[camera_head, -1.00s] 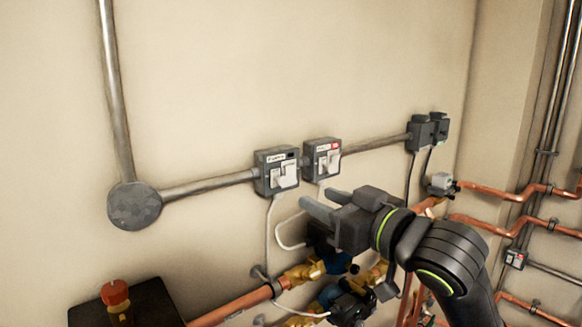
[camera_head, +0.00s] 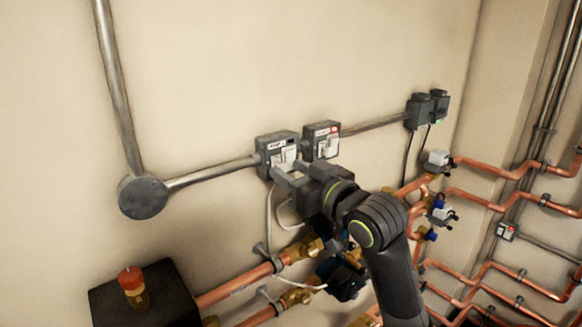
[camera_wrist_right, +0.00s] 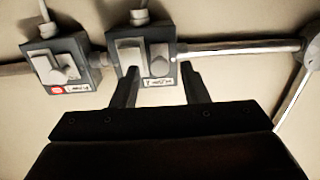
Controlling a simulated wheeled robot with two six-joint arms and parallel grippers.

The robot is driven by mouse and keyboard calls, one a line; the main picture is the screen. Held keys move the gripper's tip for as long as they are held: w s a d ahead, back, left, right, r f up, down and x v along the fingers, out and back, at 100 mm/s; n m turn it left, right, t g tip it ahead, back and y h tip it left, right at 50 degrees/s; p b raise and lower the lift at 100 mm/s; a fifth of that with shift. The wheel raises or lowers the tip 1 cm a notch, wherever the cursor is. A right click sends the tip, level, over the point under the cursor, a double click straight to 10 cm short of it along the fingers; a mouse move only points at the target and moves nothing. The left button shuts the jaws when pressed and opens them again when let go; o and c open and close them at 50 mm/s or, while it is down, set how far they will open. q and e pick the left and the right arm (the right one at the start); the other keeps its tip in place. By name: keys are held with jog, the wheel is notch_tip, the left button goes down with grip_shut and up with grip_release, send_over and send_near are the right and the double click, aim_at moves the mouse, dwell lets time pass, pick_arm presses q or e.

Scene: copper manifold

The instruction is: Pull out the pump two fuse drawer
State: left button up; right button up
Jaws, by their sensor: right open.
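Two grey switch boxes with white fronts hang side by side on the wall: a left box (camera_head: 265,145) and a right box (camera_head: 310,143) with a red mark. Their labels are too blurred to read, so I cannot tell which is pump two. In the right wrist view, upside down, the left box (camera_wrist_right: 145,78) is centred and the red-marked box (camera_wrist_right: 82,48) is at left. Each carries two white parts; I cannot tell which is the fuse drawer. My left gripper is out of view.
Grey conduit (camera_head: 212,173) links the boxes to a round junction box (camera_head: 143,197). White cables hang below them. Copper pipes with brass valves (camera_head: 296,297) run beneath my right arm. Two dark boxes (camera_head: 420,110) are farther right. A dark block with a red-capped fitting (camera_head: 132,281) is lower left.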

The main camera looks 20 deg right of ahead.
jog(key=shift+w+a, duration=0.1)
jog(key=shift+w, duration=0.2)
jog(key=shift+c, duration=0.4)
grip_shut()
